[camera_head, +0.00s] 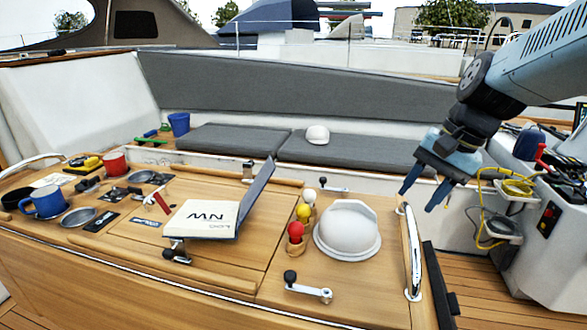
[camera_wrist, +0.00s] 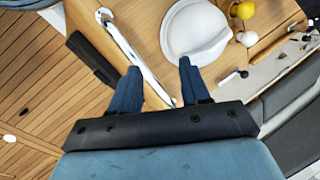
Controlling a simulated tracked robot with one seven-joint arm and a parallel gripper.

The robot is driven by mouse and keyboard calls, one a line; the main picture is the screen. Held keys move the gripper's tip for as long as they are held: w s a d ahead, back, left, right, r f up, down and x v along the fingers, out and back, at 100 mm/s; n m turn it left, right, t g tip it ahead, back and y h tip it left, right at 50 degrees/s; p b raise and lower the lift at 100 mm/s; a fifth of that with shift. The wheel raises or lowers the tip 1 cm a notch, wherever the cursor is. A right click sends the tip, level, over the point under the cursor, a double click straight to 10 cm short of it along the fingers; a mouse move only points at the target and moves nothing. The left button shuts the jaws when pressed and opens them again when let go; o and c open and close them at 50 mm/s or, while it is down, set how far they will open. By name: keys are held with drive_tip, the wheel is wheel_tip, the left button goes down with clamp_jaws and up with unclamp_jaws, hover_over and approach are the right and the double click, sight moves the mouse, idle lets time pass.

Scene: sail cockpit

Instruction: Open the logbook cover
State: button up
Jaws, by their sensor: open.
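The logbook (camera_head: 203,218) lies on the wooden cockpit table, left of the white dome. Its pale page with dark lettering faces up. Its dark blue cover (camera_head: 256,193) stands raised along the book's right side, tilted away from the page. My gripper (camera_head: 418,192) is open and empty. It hangs in the air beyond the table's right end, well to the right of the logbook. In the wrist view my gripper (camera_wrist: 158,88) has its two blue fingers spread near the table end and the steel rail. The logbook does not show in the wrist view.
A white dome (camera_head: 347,231) and red, yellow and white balls (camera_head: 295,232) stand between my gripper and the logbook. A steel grab rail (camera_head: 412,252) edges the table's right end. Mugs, including a blue mug (camera_head: 45,202), and bowls crowd the left end.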

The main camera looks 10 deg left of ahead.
drive_tip(key=w+a+f+m+g+y, duration=0.1)
drive_tip(key=w+a+m+y, duration=0.1)
drive_tip(key=w+a, duration=0.1)
drive_tip(key=w+a+f+m+g+y, duration=0.1)
drive_tip(key=w+a+m+g+y, duration=0.1)
drive_tip(key=w+a, duration=0.2)
drive_tip(key=w+a+f+m+g+y, duration=0.2)
drive_tip(key=w+a, duration=0.2)
drive_tip(key=shift+w+a, duration=0.1)
drive_tip(key=shift+a, duration=0.15)
drive_tip(key=w+a+f+m+g+y, duration=0.25)
drive_tip(key=w+a+m+y, duration=0.4)
drive_tip(key=w, duration=0.45)
drive_tip(key=x, duration=1.3)
drive_tip(key=shift+t+y, duration=0.35)
drive_tip(key=shift+t, duration=0.1)
drive_tip(key=shift+c, duration=0.4)
clamp_jaws()
